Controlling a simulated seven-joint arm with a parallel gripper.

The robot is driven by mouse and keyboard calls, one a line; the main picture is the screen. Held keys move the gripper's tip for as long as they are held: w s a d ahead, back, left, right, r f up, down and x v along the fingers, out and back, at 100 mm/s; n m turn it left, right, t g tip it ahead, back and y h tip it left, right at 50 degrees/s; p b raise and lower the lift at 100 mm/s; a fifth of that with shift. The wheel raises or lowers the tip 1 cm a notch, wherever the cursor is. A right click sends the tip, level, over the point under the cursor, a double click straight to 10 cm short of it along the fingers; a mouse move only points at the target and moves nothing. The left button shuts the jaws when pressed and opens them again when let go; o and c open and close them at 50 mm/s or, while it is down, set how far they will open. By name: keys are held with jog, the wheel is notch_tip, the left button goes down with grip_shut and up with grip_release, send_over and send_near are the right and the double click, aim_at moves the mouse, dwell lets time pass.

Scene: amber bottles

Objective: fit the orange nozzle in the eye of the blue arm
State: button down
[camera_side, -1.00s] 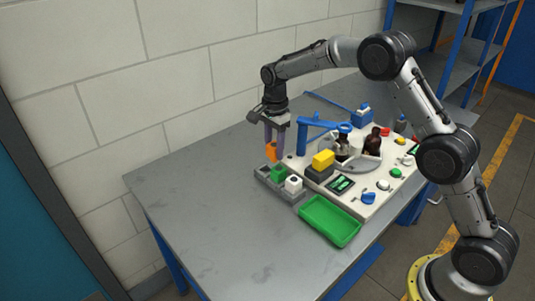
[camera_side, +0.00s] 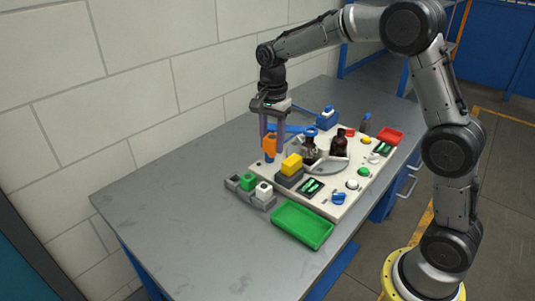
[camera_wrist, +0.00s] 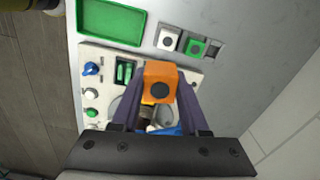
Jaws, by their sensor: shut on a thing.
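My gripper (camera_side: 270,134) is shut on the orange nozzle (camera_side: 269,146) and holds it above the left end of the white board (camera_side: 335,196). In the wrist view the orange nozzle (camera_wrist: 160,74) sits between the fingers, its dark round hole facing the camera. The blue arm (camera_side: 286,128) runs behind the fingers to its ring-shaped eye (camera_side: 311,131), over the bottles. The nozzle is left of the eye and apart from it. In the wrist view the nozzle and gripper hide most of the blue arm (camera_wrist: 166,131).
A grey rack (camera_side: 256,201) holds a green and a white nozzle; its left slot is empty. A yellow block (camera_side: 291,163) stands close right of the nozzle. Amber bottles (camera_side: 339,146) stand under the eye. A green tray (camera_side: 303,226) lies in front. The table's left side is clear.

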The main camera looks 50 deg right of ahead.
jog(key=d+r+m, duration=0.1)
jog(key=d+r, duration=0.2)
jog(key=d, duration=0.6)
jog(key=d+r+m, duration=0.1)
jog(key=d+r, duration=0.1)
jog(key=d, duration=0.8)
jog(key=shift+a+f, duration=0.15)
jog(key=shift+f, duration=1.05)
jog(key=shift+a+f, duration=0.15)
jog(key=shift+f, duration=1)
jog(key=shift+f, duration=1.2)
grip_release()
notch_tip(320, 180, up, 6)
dwell(1.0)
